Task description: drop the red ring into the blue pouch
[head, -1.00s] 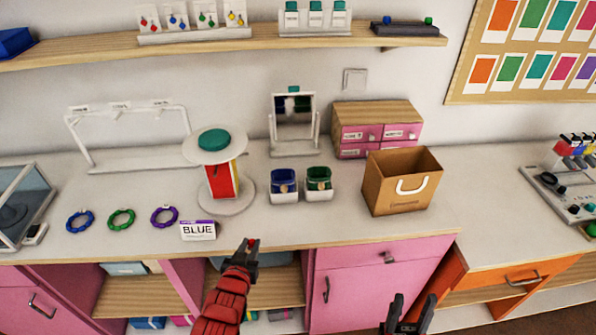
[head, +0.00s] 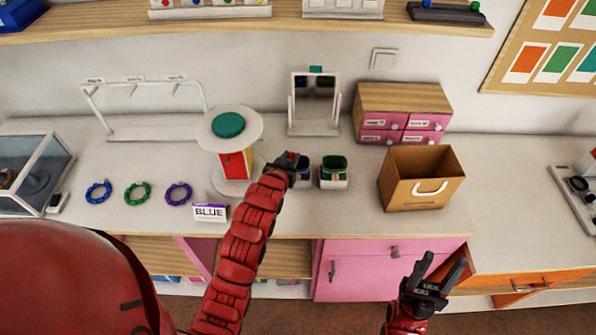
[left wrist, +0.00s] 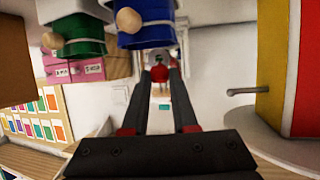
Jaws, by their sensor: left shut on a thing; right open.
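The blue pouch (head: 304,172) stands on the counter beside the green pouch (head: 333,170). In the head view my left arm partly hides it. My left gripper (head: 290,158) is at the blue pouch's upper left in that view. In the left wrist view, my left gripper (left wrist: 159,76) is shut on the small red ring (left wrist: 159,73) between its fingertips. That view also shows the blue pouch (left wrist: 145,24) close by, at the top of the picture. The ring is hard to make out in the head view. My right gripper (head: 437,268) is open and empty, in front of the counter.
A mirror (head: 315,102) stands behind the pouches. Blue, green and purple bracelets (head: 179,194) lie at left.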

